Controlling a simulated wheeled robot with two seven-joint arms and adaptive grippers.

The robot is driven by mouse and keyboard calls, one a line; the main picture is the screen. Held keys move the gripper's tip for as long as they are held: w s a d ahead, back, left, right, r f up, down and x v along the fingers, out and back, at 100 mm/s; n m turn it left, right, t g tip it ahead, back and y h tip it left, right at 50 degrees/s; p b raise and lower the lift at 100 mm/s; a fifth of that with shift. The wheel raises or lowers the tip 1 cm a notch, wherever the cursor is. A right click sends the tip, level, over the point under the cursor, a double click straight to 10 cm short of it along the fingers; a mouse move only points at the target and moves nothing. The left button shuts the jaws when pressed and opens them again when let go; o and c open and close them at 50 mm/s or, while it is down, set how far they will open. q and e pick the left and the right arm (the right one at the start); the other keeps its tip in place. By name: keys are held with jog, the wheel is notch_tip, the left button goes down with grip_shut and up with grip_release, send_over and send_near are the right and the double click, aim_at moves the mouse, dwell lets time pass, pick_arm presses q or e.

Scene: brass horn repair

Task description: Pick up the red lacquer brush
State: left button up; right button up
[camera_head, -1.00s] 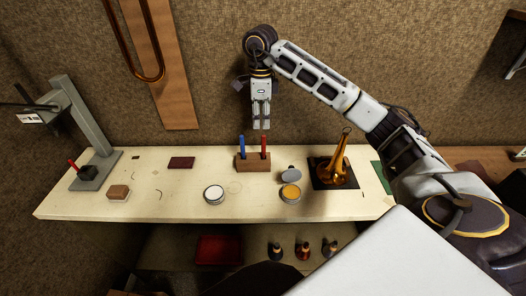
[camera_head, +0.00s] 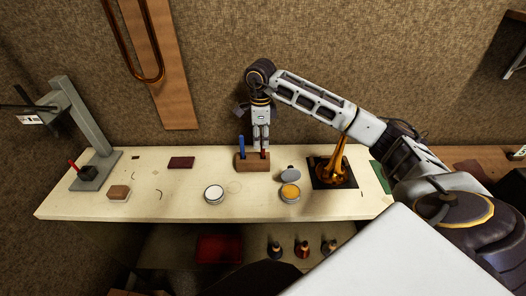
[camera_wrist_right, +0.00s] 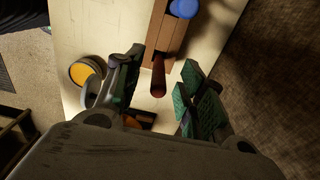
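The red lacquer brush (camera_head: 263,152) stands upright in a wooden holder (camera_head: 242,163) on the workbench, beside a blue brush (camera_head: 241,145). My right gripper (camera_head: 261,147) has come down at the red brush and partly covers it in the head view. In the right wrist view, the two green-padded fingers (camera_wrist_right: 158,92) are spread apart. The red brush (camera_wrist_right: 158,78) shows between them, its end toward the camera; I cannot see either pad touching it. The holder (camera_wrist_right: 164,35) and the blue brush top (camera_wrist_right: 184,8) lie beyond. My left gripper is not in view.
On the bench (camera_head: 330,210) are a white tin (camera_head: 214,195), an amber tin (camera_head: 290,192) with a grey lid (camera_head: 290,174), and a brass horn part (camera_head: 334,170) on a dark mat. A grey stand (camera_head: 85,125) is at the left.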

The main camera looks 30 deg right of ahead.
aim_at(263, 151)
jog(key=shift+f, duration=0.25)
jog(key=shift+s+d+f+p, duration=0.15)
jog(key=shift+f+p, duration=0.2)
jog(key=shift+f, duration=0.95)
jog(key=shift+s+d+f+p, duration=0.15)
jog(key=shift+f+p, duration=0.2)
jog(key=shift+f, duration=0.9)
jog(key=shift+w, duration=0.1)
jog(key=shift+c, duration=0.4)
grip_shut()
